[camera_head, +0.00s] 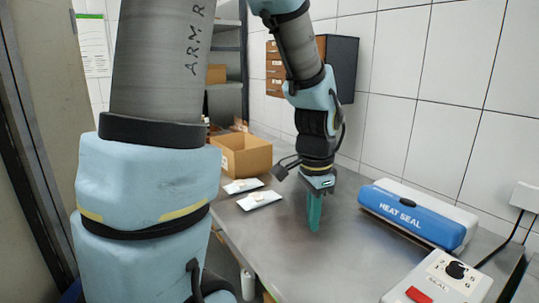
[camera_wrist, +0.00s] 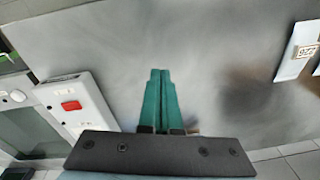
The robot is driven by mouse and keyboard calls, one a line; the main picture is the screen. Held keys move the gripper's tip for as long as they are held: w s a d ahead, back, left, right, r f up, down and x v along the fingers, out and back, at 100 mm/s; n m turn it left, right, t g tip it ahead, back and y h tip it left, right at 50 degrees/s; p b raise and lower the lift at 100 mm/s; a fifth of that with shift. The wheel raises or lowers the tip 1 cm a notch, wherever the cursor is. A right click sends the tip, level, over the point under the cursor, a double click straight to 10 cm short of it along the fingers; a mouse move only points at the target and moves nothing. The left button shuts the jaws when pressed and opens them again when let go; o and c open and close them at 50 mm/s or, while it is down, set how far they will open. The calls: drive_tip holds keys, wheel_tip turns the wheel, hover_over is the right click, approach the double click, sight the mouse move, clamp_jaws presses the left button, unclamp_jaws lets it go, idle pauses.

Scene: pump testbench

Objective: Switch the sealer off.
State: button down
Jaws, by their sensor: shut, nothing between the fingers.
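The blue and white sealer (camera_head: 415,212), marked HEAT SEAL, lies on the steel bench at the right. A white control box (camera_head: 440,278) with a black dial (camera_head: 456,270) and a red switch (camera_head: 418,295) stands in front of it, cut off by the lower picture edge. In the wrist view the red switch (camera_wrist: 71,105) shows at the left on the white box (camera_wrist: 88,92). I cannot tell the switch's position. My gripper (camera_head: 314,228) points down over the middle of the bench, left of the sealer and apart from the box. Its green fingers (camera_wrist: 160,72) are shut and empty.
Two white pouches (camera_head: 258,200) lie left of my gripper, near an open cardboard box (camera_head: 243,156). A dark cable runs from the wall socket (camera_head: 525,196) towards the control box. The bench (camera_head: 345,255) between gripper and control box is clear.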

drive_tip(key=a+n+t, duration=0.1)
drive_tip(key=a+n, duration=1.2)
drive_tip(key=a, duration=0.3)
drive_tip(key=shift+a+f, duration=0.25)
drive_tip(key=shift+f, duration=0.2)
drive_tip(key=shift+w, duration=0.1)
